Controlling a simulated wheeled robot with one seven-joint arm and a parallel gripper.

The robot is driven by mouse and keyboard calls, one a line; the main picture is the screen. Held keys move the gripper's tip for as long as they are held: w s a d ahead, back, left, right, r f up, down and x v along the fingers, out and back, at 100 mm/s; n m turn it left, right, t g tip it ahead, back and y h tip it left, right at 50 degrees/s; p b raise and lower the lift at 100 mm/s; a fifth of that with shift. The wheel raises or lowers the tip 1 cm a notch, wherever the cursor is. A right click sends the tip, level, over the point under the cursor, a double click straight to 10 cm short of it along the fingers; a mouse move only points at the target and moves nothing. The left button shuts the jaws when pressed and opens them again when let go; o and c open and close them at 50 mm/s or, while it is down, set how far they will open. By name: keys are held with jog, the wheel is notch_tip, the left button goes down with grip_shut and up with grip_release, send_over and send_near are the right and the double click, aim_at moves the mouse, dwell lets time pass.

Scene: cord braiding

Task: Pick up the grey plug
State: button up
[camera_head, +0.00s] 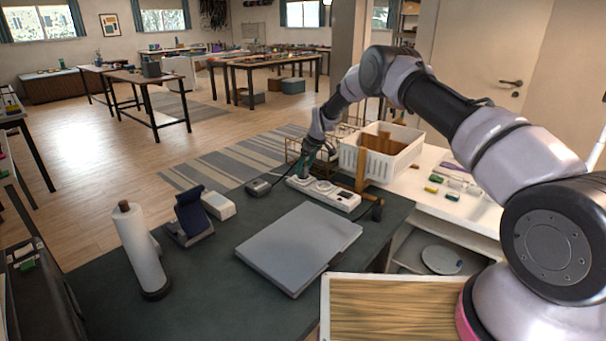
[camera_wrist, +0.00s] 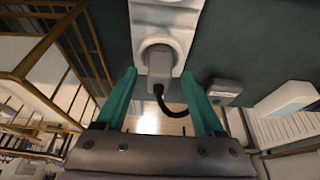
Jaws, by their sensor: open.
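The grey plug (camera_wrist: 160,68) shows in the wrist view, seated in a round socket of the white power strip (camera_wrist: 144,13), with a dark cord curving from it to the right. My gripper (camera_wrist: 160,86) is open, with one green finger on each side of the plug and a gap visible to both sides. In the head view the white power strip (camera_head: 338,197) lies near the far edge of the dark table, and my gripper (camera_head: 305,178) is at its left end. There my gripper hides the plug.
A small grey box (camera_head: 258,187) lies left of the strip. A white basket (camera_head: 383,155) and a wire rack stand behind it. A grey closed laptop-like slab (camera_head: 300,246), a paper roll (camera_head: 138,245) and a dark blue stand (camera_head: 192,215) occupy the dark table.

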jog(key=shift+x, duration=1)
jog(key=shift+w, duration=0.1)
grip_shut()
jog(key=shift+r, duration=0.1)
